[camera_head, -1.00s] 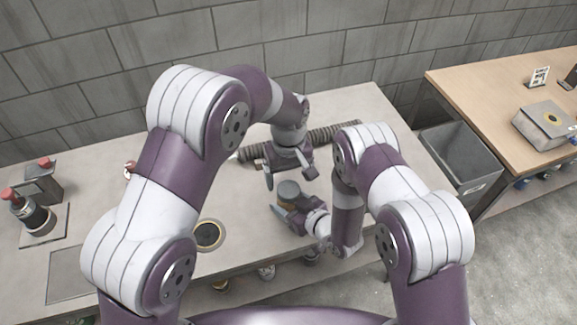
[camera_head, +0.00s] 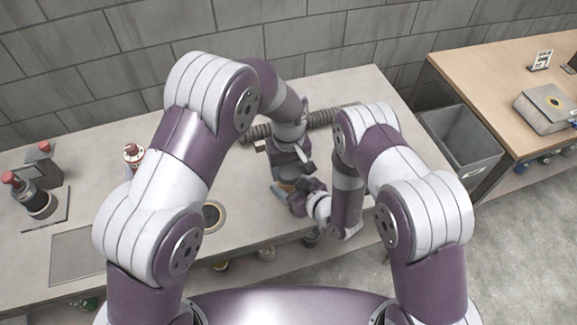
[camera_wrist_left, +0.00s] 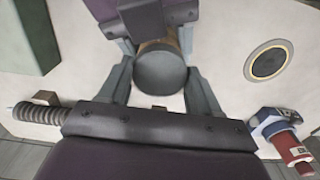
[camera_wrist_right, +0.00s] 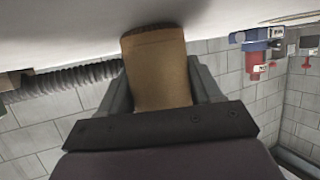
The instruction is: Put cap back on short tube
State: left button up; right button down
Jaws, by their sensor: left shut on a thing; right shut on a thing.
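The short tube (camera_wrist_right: 157,75) is tan and cylindrical, and my right gripper (camera_wrist_right: 158,92) is shut on it. In the head view a little of the tan tube (camera_head: 286,186) shows between the two grippers. The round grey cap (camera_wrist_left: 160,70) lies between the fingers of my left gripper (camera_wrist_left: 160,85), which is shut on it. The cap is over the end of the tube in the left wrist view; whether it is fully seated cannot be told. In the head view my left gripper (camera_head: 289,170) is just above my right gripper (camera_head: 298,195), hiding the cap.
A long ribbed tube (camera_head: 258,132) lies behind the grippers. A dark round recess (camera_head: 212,213) is in the table at left. A red-topped device (camera_head: 133,152) and a dark stand (camera_head: 38,200) are farther left. A grey bin (camera_head: 462,145) stands right of the table.

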pick_arm(q)
jog(key=shift+m, duration=0.8)
jog(key=o, duration=1.2)
jog(key=shift+r, duration=2.25)
jog(key=shift+o, duration=1)
notch_tip(320, 180, up, 8)
jog(key=shift+f, duration=0.25)
